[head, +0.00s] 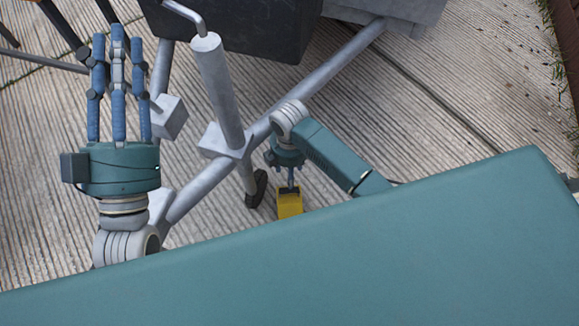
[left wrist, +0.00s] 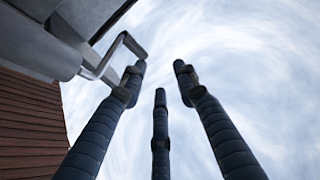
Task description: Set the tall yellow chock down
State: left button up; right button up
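A yellow chock (head: 290,204) with a dark top shows low in the middle of the head view, just beyond the teal edge of my body. My right gripper (head: 290,186) points down from above, its fingers close together and shut on the chock's top. The chock's lower part is partly hidden, and I cannot tell whether it touches the floor. My left gripper (head: 118,45) is at the upper left with its fingers straight and spread. It is open and empty, and the left wrist view shows only sky between its fingers (left wrist: 160,85).
A grey metal trailer frame with long bars (head: 330,72) and an upright jack post (head: 219,90) stands close to both grippers. A dark foot or wheel (head: 256,188) is just left of the chock. Ribbed decking (head: 450,120) is clear at the right.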

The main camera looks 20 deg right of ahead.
pick_arm(q)
jog(key=shift+w+f+g, duration=0.3)
jog(key=shift+f, duration=0.2)
jog(key=shift+w+f+g, duration=0.25)
jog(key=shift+f+g, duration=0.05)
jog(key=shift+f, duration=0.2)
pick_arm(e)
jog(key=shift+r, duration=0.45)
